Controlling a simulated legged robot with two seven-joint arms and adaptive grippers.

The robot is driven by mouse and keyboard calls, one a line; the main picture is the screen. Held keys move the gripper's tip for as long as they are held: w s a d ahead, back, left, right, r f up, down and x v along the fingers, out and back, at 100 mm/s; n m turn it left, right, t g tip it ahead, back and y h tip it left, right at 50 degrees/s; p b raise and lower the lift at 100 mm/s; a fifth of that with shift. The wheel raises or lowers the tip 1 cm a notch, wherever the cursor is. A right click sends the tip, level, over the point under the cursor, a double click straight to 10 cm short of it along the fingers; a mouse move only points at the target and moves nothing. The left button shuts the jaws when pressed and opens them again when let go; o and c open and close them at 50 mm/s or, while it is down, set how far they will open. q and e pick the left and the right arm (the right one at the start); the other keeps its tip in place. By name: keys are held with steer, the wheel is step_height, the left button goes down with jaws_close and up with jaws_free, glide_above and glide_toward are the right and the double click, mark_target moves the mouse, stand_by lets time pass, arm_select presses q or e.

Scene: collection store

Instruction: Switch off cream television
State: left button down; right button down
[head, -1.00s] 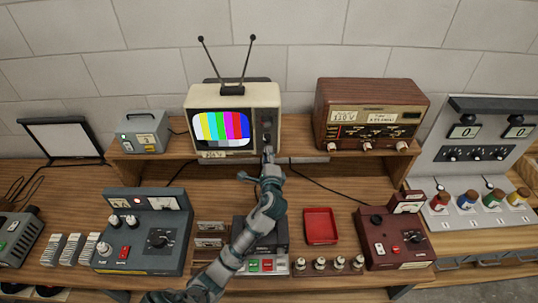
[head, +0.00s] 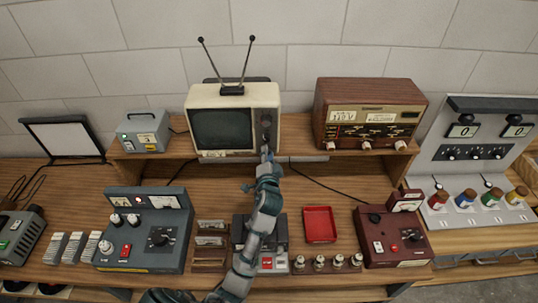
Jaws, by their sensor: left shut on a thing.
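The cream television (head: 235,97) stands on the raised wooden shelf at the back, with two rod antennas on top. Its screen (head: 222,129) is dark. Its control panel with round knobs (head: 266,122) is on the right of its front. My left gripper (head: 266,153) reaches up to the bottom of this panel and is shut on the lower knob there. The fingers hide most of that knob. My right gripper is not in view.
A grey meter box (head: 144,133) stands left of the television and a brown wooden radio (head: 367,108) right of it. Below are a grey-blue control unit (head: 145,230), a red tray (head: 320,224) and a dark red device (head: 393,237). My arm passes over a dark device on the bench.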

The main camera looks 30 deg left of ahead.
arm_select(q)
steer(key=shift+a+f+n, duration=0.1)
steer(key=shift+f+n, duration=0.1)
steer(key=shift+n, duration=0.3)
steer(key=c, duration=0.9)
jaws_free()
steer(key=shift+a+f, duration=0.1)
steer(key=shift+a, duration=0.1)
steer(key=v, duration=1.1)
steer(key=shift+s, duration=0.35)
steer(key=shift+d, duration=0.25)
